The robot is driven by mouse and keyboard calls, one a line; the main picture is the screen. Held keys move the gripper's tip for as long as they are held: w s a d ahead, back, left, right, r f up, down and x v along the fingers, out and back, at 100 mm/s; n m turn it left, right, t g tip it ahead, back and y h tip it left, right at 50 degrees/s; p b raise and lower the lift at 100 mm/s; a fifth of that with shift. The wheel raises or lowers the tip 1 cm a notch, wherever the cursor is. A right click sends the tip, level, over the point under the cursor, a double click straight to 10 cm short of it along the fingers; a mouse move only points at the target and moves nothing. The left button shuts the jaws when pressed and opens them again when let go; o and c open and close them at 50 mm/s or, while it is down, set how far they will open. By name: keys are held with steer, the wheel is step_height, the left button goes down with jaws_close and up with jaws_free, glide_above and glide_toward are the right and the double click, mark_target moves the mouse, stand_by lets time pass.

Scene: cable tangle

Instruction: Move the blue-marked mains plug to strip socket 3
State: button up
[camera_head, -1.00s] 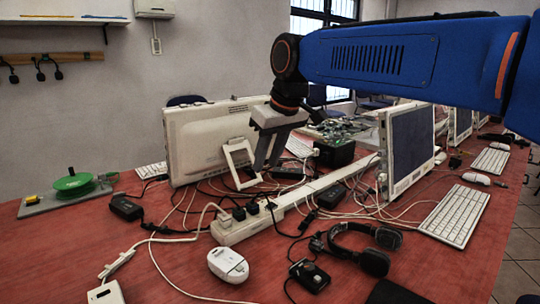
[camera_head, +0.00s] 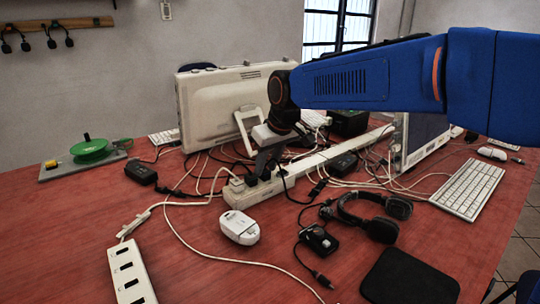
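A long white power strip (camera_head: 315,161) runs diagonally across the red table. Several plugs sit in its near left end, including a dark plug (camera_head: 252,180) and a white plug (camera_head: 237,184). No blue mark can be made out on any of them. A second white strip (camera_head: 131,272) at the front left shows several empty dark sockets; its front end is cut off. My gripper (camera_head: 262,168) points down over the plug end of the long strip, its fingertips at or just above the plugs. The finger gap and any contact cannot be made out.
A white mouse-like device (camera_head: 240,226), a small black box (camera_head: 319,240), headphones (camera_head: 372,218) and a black pad (camera_head: 409,276) lie in front. Loose cables cross the table. Monitors (camera_head: 222,108) stand behind.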

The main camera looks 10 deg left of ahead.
steer(key=shift+x, duration=0.75)
jaws_close()
steer(key=c, duration=0.6)
jaws_free()
jaws_close()
steer(key=shift+r, duration=0.3)
steer(key=shift+r, duration=1.25)
